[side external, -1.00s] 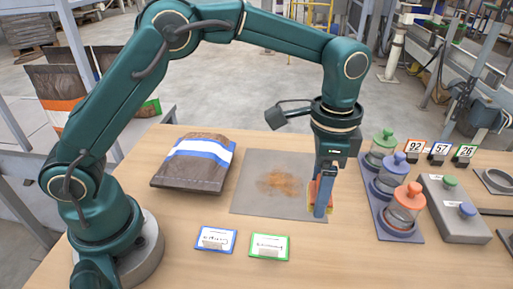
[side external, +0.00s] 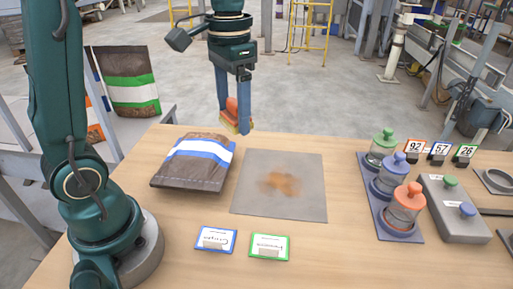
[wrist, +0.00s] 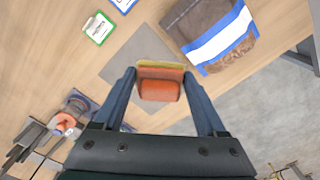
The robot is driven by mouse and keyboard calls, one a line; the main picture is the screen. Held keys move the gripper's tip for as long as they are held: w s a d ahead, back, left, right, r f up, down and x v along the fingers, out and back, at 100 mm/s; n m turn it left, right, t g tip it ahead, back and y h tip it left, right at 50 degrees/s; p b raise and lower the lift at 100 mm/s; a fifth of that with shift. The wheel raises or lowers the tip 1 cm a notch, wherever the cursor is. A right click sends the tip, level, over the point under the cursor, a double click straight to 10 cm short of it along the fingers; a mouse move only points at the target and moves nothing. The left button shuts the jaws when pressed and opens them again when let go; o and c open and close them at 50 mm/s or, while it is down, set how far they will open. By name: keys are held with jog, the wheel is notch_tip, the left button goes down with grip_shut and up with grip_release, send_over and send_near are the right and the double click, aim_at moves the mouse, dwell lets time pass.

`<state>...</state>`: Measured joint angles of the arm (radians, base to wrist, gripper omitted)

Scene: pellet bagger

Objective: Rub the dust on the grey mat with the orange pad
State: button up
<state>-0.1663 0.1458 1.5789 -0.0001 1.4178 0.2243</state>
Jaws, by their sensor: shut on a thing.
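The grey mat (side external: 252,203) lies flat on the table, with a patch of orange-brown dust (side external: 281,184) near its middle. My gripper (side external: 235,118) is shut on the orange pad (side external: 232,107), which has a yellowish underside. It holds the pad above the table's back edge, behind the mat and right of the brown bag, apart from the mat. In the wrist view the pad (wrist: 160,88) sits between both fingers, and part of the mat (wrist: 128,58) shows beyond it. The dust is not visible in the wrist view.
A brown bag with a blue and white band (side external: 194,163) lies left of the mat. A blue card (side external: 215,239) and a green card (side external: 269,247) lie in front. A rack of lidded jars (side external: 400,229) and a grey button box (side external: 455,215) stand right.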

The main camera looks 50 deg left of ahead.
jog(key=shift+s+d+f, duration=0.1)
jog(key=shift+s+f, duration=0.05)
jog(key=shift+s, duration=0.05)
jog(key=shift+w+n, duration=0.15)
jog(key=shift+n, duration=0.15)
jog(key=w+d+f, duration=0.1)
jog(key=w+f, duration=0.1)
jog(key=w, duration=0.7)
send_near(304, 177)
jog(key=shift+f, duration=2.3)
jog(key=shift+f, duration=1.1)
